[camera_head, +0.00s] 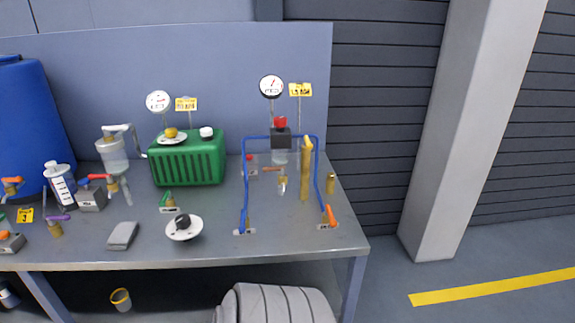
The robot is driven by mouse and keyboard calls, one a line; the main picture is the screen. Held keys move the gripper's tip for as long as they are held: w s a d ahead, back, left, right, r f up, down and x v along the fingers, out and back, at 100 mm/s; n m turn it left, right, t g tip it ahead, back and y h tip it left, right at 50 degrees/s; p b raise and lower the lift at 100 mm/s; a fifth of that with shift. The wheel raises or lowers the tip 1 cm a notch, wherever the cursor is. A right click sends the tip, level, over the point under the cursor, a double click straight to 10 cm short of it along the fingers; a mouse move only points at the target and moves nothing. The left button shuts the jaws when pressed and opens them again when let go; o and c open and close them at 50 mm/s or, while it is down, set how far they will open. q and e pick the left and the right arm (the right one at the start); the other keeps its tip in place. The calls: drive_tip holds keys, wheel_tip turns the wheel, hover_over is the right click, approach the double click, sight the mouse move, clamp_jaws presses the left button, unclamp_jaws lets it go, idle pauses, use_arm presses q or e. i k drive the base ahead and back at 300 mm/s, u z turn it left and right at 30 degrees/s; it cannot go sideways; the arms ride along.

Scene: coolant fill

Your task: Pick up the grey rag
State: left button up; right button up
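A small grey folded pad (122,235), which looks like the grey rag, lies flat near the front edge of the grey workbench (290,245), left of the middle. Nothing rests on it and it is fully in sight. A white round dial with a black knob (184,228) stands just to its right. Neither of my grippers is in view.
A green ribbed tank (190,158) stands behind the pad. A clear filter bowl (113,155), valves and a marked bottle (60,185) crowd the left. A blue pipe frame (243,190) stands to the right. A blue barrel (35,120) is at far left.

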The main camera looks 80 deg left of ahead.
sight(124, 232)
drive_tip(key=u, duration=3.15)
